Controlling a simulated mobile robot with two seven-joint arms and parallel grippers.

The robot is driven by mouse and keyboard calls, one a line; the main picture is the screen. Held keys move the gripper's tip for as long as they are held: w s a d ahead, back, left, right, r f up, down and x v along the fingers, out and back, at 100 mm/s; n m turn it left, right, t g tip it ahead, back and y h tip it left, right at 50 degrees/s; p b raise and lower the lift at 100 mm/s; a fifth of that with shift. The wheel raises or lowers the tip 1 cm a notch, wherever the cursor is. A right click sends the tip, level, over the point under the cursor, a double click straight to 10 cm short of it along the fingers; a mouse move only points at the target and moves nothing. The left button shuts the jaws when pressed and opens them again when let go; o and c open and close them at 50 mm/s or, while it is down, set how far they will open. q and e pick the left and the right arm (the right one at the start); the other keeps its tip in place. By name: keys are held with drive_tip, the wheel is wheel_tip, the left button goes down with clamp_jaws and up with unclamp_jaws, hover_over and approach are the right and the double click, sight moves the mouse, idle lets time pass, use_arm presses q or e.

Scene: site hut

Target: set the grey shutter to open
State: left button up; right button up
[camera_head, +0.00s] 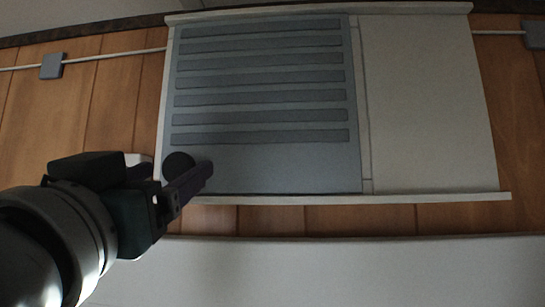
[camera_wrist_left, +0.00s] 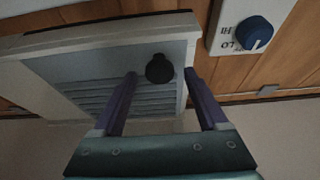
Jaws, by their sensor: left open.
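The grey shutter (camera_head: 265,165) is a slatted panel covering the left part of a pale frame (camera_head: 490,197) on the wooden wall. A smooth pale panel (camera_head: 428,100) fills the right part. A round black knob (camera_head: 178,164) stands out near the shutter's lower left corner. My left gripper (camera_head: 178,180) is at the knob in the head view. In the left wrist view, the open fingers (camera_wrist_left: 160,78) lie to either side of the knob (camera_wrist_left: 159,68), with gaps visible on both sides. Whether the knob is between the fingers in depth is unclear. My right gripper is out of view.
A white plate with a blue dial (camera_wrist_left: 254,33) and lettering is beside the frame in the wrist view. A cable with a grey clip (camera_head: 52,66) runs along the wall; another grey block (camera_head: 534,35) is at right. A pale surface (camera_head: 350,270) lies below.

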use_arm(q)
drive_tip(key=shift+x, duration=0.8)
drive_tip(key=shift+c, duration=0.3)
clamp_jaws()
idle(0.6)
